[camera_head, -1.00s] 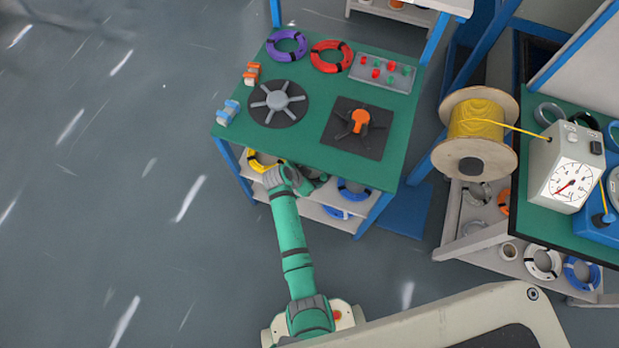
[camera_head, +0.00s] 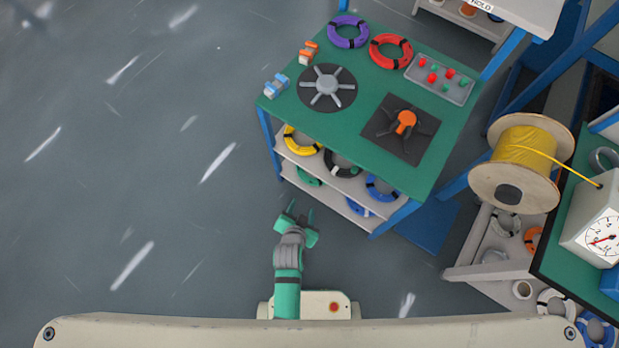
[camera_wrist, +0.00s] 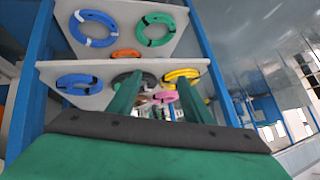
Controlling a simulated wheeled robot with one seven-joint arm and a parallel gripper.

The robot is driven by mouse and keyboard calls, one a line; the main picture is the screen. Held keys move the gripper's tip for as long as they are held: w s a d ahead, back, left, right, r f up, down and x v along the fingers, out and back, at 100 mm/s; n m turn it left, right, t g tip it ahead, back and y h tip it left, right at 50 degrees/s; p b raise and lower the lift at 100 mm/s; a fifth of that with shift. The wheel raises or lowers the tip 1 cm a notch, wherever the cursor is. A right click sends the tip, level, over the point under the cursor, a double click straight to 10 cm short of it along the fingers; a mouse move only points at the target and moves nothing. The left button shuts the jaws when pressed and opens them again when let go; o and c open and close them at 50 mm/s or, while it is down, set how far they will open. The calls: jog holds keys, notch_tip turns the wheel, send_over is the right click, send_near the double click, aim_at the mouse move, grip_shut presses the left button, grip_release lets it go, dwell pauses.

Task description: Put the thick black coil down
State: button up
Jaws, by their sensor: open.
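The thick black coil (camera_head: 342,165) lies on the shelf under the green tabletop, between a yellow coil (camera_head: 302,141) and a blue coil (camera_head: 381,188). The tabletop hides its far part. In the wrist view the black coil (camera_wrist: 147,79) shows behind a fingertip, partly covered. My gripper (camera_head: 300,214) is open and empty, out in front of the shelves and apart from the coil. In the wrist view its two fingers (camera_wrist: 158,96) stand apart with nothing held between them.
A lower shelf holds a green coil (camera_head: 309,176) and another blue coil (camera_head: 358,207). The green tabletop (camera_head: 376,83) carries purple and red coils. A yellow cable spool (camera_head: 522,160) stands right. The floor (camera_head: 150,200) on the left is clear.

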jog(key=s+r+n+t, duration=0.2)
jog(key=s+r, duration=0.3)
jog(key=r, duration=0.4)
jog(key=s+d+r+n+t+y, duration=0.1)
jog(key=s+r+n+t, duration=0.1)
jog(key=s+r, duration=0.4)
jog(key=s+d+r+n+t, duration=0.1)
jog(key=s+r, duration=0.4)
jog(key=r, duration=0.7)
jog(key=shift+s+d+r+n+t, duration=0.25)
jog(key=shift+n+t, duration=0.45)
jog(key=shift+t, duration=0.2)
jog(key=shift+f, duration=0.1)
